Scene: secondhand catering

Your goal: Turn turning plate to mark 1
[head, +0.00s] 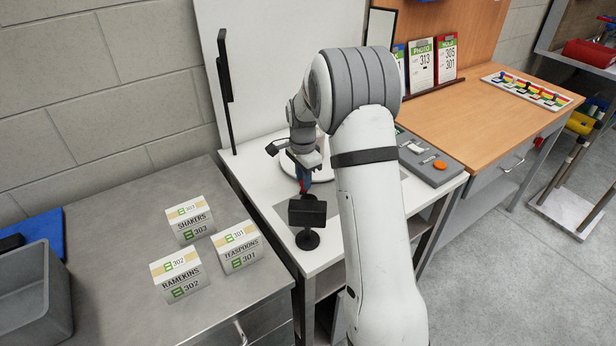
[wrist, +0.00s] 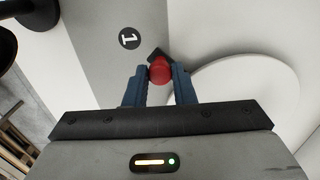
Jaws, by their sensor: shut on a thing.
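The turning plate (wrist: 250,90) is a white round disc at the right of the wrist view; in the head view my arm hides most of it. A red knob (wrist: 160,71) stands at its left edge, with a small black pointer-like piece beside it. My gripper (wrist: 159,78) has its blue fingers shut on the red knob. Mark 1 (wrist: 129,39) is a dark disc with a white "1" on the grey surface, a short way up and left of the knob. In the head view my gripper (head: 303,184) points down at the white table.
A black stand (head: 307,213) stands just in front of my gripper. A grey box with an orange button (head: 439,164) is right of my arm. Labelled cards for shakers, ramekins and teaspoons (head: 236,249) stand on the steel table at left, beside a grey bin (head: 50,290).

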